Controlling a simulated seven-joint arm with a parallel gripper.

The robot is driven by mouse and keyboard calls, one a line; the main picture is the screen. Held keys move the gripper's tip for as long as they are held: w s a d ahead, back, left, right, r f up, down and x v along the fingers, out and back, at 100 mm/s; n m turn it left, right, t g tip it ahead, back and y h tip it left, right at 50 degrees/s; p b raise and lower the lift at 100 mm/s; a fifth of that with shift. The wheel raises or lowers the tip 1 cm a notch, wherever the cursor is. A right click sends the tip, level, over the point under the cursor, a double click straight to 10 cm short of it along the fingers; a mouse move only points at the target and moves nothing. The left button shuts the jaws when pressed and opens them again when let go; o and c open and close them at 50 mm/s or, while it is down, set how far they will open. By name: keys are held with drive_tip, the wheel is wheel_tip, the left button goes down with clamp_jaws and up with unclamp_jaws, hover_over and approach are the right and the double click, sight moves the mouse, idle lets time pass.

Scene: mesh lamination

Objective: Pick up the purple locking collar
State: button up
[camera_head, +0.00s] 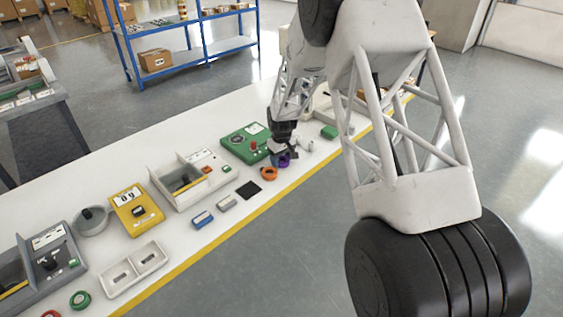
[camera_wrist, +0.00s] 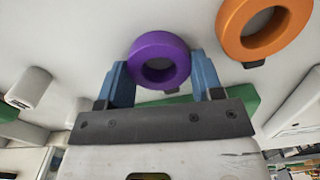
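The purple locking collar (camera_head: 284,161) is a thick ring on the white table, below my gripper (camera_head: 279,148). In the wrist view the purple collar (camera_wrist: 159,60) shows between the blue fingertips of my gripper (camera_wrist: 160,64). The fingers stand wide apart, one on each side of the ring. Whether they touch it is not clear. In the head view the gripper hides part of the collar and its fingertips are hard to make out.
An orange collar (camera_head: 269,174) lies close by, also seen in the wrist view (camera_wrist: 264,27). A green device (camera_head: 244,142) stands to the left, a white part (camera_head: 305,145) to the right. A black square (camera_head: 249,189) lies in front. The table's yellow front edge (camera_head: 262,207) is clear.

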drive_tip(key=shift+c, duration=1.1)
drive_tip(key=shift+r, duration=0.1)
drive_tip(key=shift+r, duration=0.65)
wheel_tip(320, 180, up, 2)
drive_tip(key=shift+r, duration=0.15)
drive_tip(key=s+d+r, duration=0.1)
drive_tip(key=s+d, duration=0.2)
drive_tip(key=s, duration=1.2)
drive_tip(key=shift+s+d, duration=0.15)
drive_tip(key=shift+s, duration=0.2)
drive_tip(key=shift+r, duration=0.1)
drive_tip(key=shift+w, duration=0.1)
